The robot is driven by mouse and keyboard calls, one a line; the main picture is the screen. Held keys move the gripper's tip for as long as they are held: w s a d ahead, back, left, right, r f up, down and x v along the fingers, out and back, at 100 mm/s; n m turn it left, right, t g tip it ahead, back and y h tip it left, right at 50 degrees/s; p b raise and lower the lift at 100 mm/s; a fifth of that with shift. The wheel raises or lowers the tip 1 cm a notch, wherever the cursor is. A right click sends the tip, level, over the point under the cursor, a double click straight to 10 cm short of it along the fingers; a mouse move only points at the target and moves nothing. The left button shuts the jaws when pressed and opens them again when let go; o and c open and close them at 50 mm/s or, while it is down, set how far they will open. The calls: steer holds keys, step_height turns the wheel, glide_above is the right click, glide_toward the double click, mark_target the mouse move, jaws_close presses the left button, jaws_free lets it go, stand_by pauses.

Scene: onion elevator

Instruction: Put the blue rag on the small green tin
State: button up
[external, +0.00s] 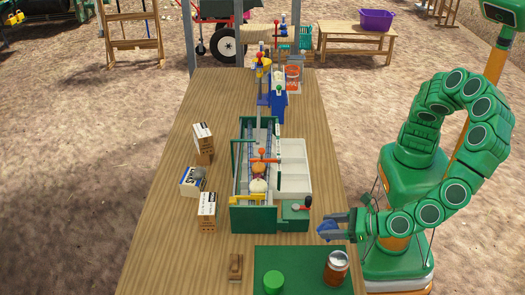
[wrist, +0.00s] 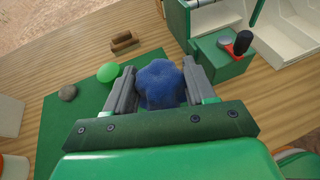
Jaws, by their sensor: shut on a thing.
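My gripper (external: 332,228) is at the right edge of the wooden table in the external view, above the table's height as far as I can tell. It is shut on the crumpled blue rag (external: 326,231). In the wrist view the rag (wrist: 160,84) sits between the two grey fingers of my gripper (wrist: 163,88). The small green tin (external: 273,281) stands on the green mat (external: 300,256), left of and nearer than my gripper. In the wrist view the tin (wrist: 108,72) shows just left of the left finger, with nothing on top of it.
An amber jar (external: 336,268) stands on the mat's right side. A brown wooden block (external: 235,266) lies left of the mat. The green-framed machine (external: 259,219) with a red-topped lever is behind. Small boxes (external: 206,211) stand at its left. A round brownish thing (wrist: 67,92) lies near the tin.

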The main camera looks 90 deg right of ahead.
steer(key=w+a+r+m+h, duration=0.1)
steer(key=w+r, duration=0.3)
steer(key=w, duration=0.1)
steer(key=g, duration=0.1)
glide_above(275, 280)
steer(key=s, duration=0.1)
steer(key=shift+h, duration=0.3)
steer(key=f, duration=0.5)
steer(key=d+f, duration=0.1)
steer(key=f, duration=0.2)
steer(key=shift+w+a+f, duration=0.3)
steer(key=shift+a+f, duration=0.05)
steer(key=shift+f, duration=0.2)
steer(key=shift+f, duration=0.1)
steer(key=shift+w+a+f, duration=0.15)
steer(key=shift+f, duration=1.5)
